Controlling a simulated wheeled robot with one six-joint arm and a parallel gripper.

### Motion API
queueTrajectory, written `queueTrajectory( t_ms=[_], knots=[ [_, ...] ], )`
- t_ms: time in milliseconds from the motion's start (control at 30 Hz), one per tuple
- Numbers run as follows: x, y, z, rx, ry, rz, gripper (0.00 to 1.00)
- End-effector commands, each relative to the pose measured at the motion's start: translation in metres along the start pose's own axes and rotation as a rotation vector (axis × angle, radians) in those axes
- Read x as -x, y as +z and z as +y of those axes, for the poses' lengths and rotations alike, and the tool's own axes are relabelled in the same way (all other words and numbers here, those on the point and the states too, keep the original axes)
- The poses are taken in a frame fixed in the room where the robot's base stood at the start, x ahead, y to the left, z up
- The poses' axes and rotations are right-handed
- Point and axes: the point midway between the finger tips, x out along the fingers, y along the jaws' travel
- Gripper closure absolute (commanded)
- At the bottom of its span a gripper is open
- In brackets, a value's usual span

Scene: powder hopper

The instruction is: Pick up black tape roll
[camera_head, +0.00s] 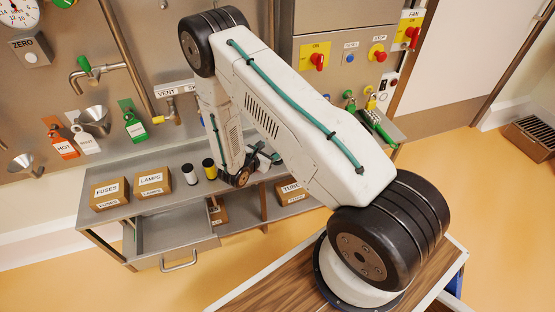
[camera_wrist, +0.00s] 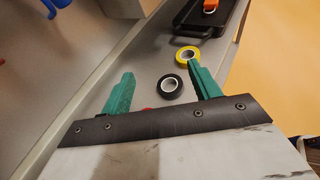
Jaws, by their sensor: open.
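The black tape roll (camera_wrist: 170,87) lies flat on the grey surface in the wrist view, its pale core facing up. My gripper (camera_wrist: 161,70) is open, with one green finger on each side of the roll in the picture. The roll appears nearer the right finger; I cannot tell the height of the fingers above it. Nothing is between the fingers' grip. In the head view my gripper (camera_head: 262,156) is low over the bench, partly behind my arm, and I cannot make out the black roll there.
A yellow tape roll (camera_wrist: 188,55) lies just beyond the black one. A red item (camera_wrist: 148,108) is mostly hidden by my gripper. A black tray (camera_wrist: 232,30) holds an orange item. Fuses (camera_head: 109,193) and lamps (camera_head: 153,182) boxes stand left, above an open drawer (camera_head: 175,235).

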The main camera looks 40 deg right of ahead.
Motion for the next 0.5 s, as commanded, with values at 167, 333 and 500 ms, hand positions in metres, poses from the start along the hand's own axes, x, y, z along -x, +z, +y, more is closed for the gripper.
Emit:
queueTrajectory(
  t_ms=[167,333,500],
  knots=[
    [-0.008,-0.058,-0.011,0.107,0.080,0.038,0.38],
    [-0.015,-0.073,-0.013,0.133,0.103,0.050,0.38],
    [-0.034,-0.074,-0.012,0.131,0.102,0.050,0.38]
  ],
)
